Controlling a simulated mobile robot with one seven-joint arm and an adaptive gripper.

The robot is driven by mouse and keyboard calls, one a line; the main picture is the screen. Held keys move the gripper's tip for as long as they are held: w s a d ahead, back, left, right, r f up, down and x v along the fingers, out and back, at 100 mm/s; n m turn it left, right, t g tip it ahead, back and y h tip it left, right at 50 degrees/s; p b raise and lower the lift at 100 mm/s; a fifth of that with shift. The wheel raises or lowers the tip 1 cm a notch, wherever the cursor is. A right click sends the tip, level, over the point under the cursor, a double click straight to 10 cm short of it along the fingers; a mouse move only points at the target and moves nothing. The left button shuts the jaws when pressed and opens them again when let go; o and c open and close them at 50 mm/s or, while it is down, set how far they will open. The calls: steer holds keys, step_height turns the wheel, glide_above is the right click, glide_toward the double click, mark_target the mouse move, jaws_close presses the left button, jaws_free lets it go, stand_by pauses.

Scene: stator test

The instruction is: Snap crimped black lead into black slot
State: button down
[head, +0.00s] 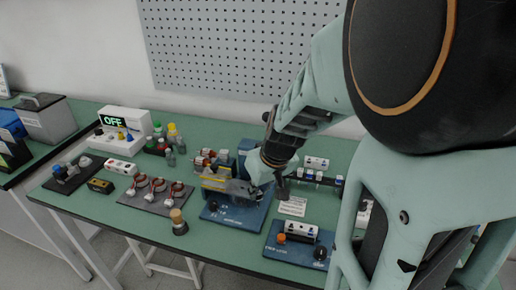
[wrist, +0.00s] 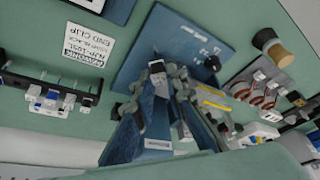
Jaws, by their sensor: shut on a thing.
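My gripper (head: 254,191) reaches down over the blue stator fixture base (head: 236,216) near the middle of the bench. In the wrist view, its fingertips (wrist: 168,73) are close together over the same base (wrist: 160,43). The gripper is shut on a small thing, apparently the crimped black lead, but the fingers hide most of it. A grey and yellow block (head: 215,183) stands on the base beside the gripper. The black slot cannot be made out, and contact between lead and slot cannot be told.
A white card reading END CLIP (wrist: 85,45) lies beside the base. A black connector rack (wrist: 50,93) stands behind it. A second blue base (head: 291,250) sits front right. A dark mat with several copper-coloured coils (head: 156,191) and a wooden-topped tool (head: 178,220) are left.

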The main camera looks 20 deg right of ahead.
steer(key=s+d+n+g+y+p, duration=0.2)
steer(key=s+d+n+p, duration=0.1)
steer(key=s+d+n, duration=0.4)
steer(key=shift+d+n+y+p, duration=0.15)
steer(key=shift+n+y+p, duration=0.25)
steer(key=shift+n, duration=0.6)
steer(key=shift+w+f+b, duration=0.1)
steer(key=shift+f+b, duration=0.7)
steer(key=shift+b, duration=0.85)
stand_by(1.1)
steer(key=shift+f, duration=0.2)
steer(key=shift+f+b, duration=0.4)
steer(key=shift+b, duration=0.45)
steer(key=shift+f, duration=0.1)
steer(key=shift+f+b, duration=0.5)
steer(key=shift+b, duration=0.3)
